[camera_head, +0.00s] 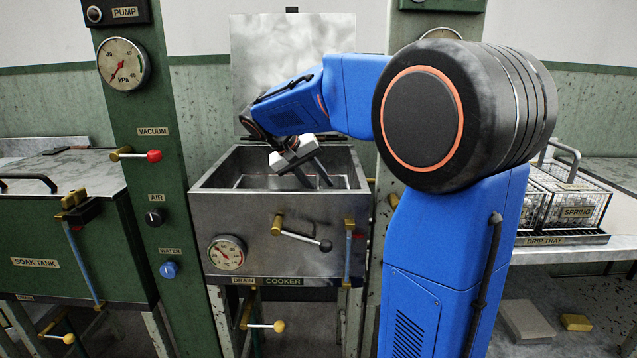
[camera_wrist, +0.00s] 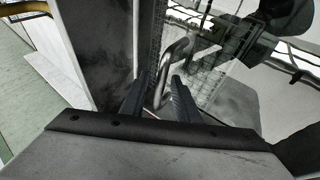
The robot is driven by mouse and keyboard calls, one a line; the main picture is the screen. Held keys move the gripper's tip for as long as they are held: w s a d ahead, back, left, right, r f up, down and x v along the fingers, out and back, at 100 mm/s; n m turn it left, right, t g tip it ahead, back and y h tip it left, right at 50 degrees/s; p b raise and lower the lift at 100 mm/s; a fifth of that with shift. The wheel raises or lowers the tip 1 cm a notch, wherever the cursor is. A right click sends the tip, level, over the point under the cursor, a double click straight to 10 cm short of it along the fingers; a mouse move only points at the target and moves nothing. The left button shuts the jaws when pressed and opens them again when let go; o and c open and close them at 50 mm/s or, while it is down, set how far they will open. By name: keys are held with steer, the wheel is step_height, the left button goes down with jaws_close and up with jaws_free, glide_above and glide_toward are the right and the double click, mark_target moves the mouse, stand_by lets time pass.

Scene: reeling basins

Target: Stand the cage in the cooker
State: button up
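The cooker (camera_head: 285,245) is a grey metal basin with its lid (camera_head: 290,65) raised upright behind it. My gripper (camera_head: 320,186) points down into the cooker's open top. Its two dark fingers are apart. In the wrist view, my gripper (camera_wrist: 160,92) has a curved metal handle (camera_wrist: 178,58) between and beyond its fingers, with gaps beside it. Wire mesh of a cage (camera_wrist: 207,78) shows by the handle. In the head view the cooker's front wall hides its floor, so I cannot tell how this cage sits.
The drip tray (camera_head: 562,239) at the right bears wire cages, one with a SPRING label (camera_head: 576,211). The closed soak tank (camera_head: 75,240) stands left. A green post (camera_head: 140,90) with gauge and knobs stands between. The cooker has a front lever (camera_head: 300,238).

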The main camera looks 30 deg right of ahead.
steer(key=shift+r, duration=0.15)
steer(key=v, duration=1.2)
stand_by(0.4)
